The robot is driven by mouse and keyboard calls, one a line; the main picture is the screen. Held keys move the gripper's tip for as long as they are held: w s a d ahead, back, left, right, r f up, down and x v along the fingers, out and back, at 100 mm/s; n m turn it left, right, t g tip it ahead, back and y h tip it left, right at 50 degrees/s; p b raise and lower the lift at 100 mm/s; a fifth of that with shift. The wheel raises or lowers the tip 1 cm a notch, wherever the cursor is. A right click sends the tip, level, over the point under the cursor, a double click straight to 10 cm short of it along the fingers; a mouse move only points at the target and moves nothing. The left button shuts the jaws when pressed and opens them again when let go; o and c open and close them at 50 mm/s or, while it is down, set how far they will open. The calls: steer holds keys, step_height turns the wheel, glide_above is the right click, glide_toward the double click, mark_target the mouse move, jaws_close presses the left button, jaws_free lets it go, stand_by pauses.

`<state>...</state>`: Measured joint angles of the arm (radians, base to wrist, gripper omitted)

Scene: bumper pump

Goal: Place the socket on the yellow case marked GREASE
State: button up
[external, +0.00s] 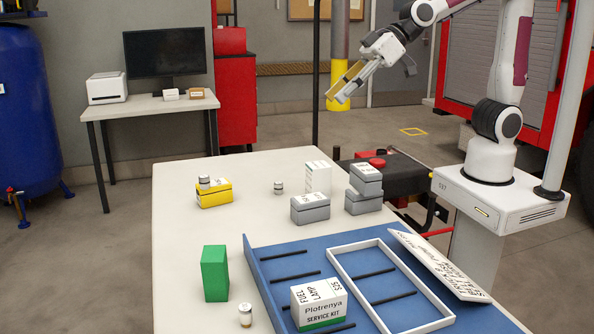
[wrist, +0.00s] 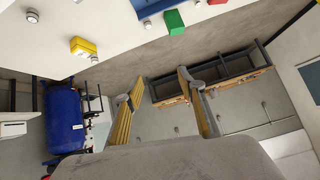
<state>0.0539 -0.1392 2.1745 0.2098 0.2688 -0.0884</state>
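The yellow case (external: 214,197) stands at the back left of the table, with dark lettering too small to read; it also shows in the wrist view (wrist: 83,46). A small silvery cylinder (external: 204,181), possibly the socket, appears to stand on the case's top at its left. In the wrist view this cylinder (wrist: 94,60) overlaps or adjoins the case's edge, and I cannot make out the contact. My gripper (external: 337,97) is high above the table's far side, away from the case. Its two fingers are apart and empty in the wrist view (wrist: 156,88).
Similar small cylinders stand at the table's middle (external: 279,187) and front (external: 245,315). Grey cases (external: 310,209) and a white box (external: 318,177) stand right of the yellow case. A green block (external: 215,273) and a blue tray (external: 272,270) are nearer. The table between is largely clear.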

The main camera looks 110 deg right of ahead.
steer(key=s+f+g, duration=0.2)
steer(key=s, duration=1.2)
steer(key=s+a+f+n+g, duration=0.1)
steer(key=s+f+g, duration=0.1)
steer(key=s, duration=1.1)
steer(key=shift+s+f+n, duration=0.25)
steer(key=shift+s+n, duration=0.05)
steer(key=shift+s, duration=0.05)
steer(key=shift+o, duration=0.5)
steer(key=shift+w+a, duration=0.1)
steer(key=shift+w, duration=0.05)
